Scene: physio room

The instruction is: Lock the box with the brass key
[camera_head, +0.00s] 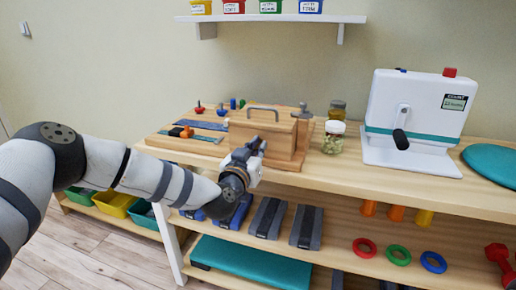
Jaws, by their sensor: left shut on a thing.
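The wooden box (283,131) stands on the top of the wooden bench, with a grey handle on its lid. The lid looks closed. My left gripper (255,149) is at the front of the box, in front of its left half. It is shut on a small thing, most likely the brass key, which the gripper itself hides. I cannot tell whether the key is in the lock. The keyhole is hidden behind the gripper. My right gripper is not in view.
Right of the box stand a glass jar (333,138) and a white device (414,105) with a crank. Pegs and small boards (199,127) lie to the left. The bench's front edge (330,183) runs below the gripper. Lower shelves hold weights and rings.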

